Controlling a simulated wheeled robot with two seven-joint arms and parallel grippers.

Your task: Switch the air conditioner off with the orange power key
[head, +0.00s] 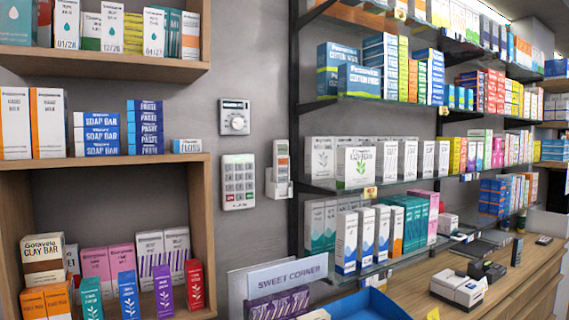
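A slim white remote-like handset (282,158) with small keys sits upright in a white holder (279,188) on the grey wall. A small orange-red patch shows near its top, too small to make out as a key. Left of it is a white keypad panel (238,182) with rows of grey keys. Above that is a white wall unit with a round dial (235,117). No air conditioner can be made out. Neither of my grippers is in view.
Wooden shelves with boxed goods (105,165) stand at left. Glass shelves of boxes (370,190) run along the right wall. Below are a "SWEET CORNER" sign (287,276), a blue tray (365,304) and a wooden counter (410,285) with small devices (458,289).

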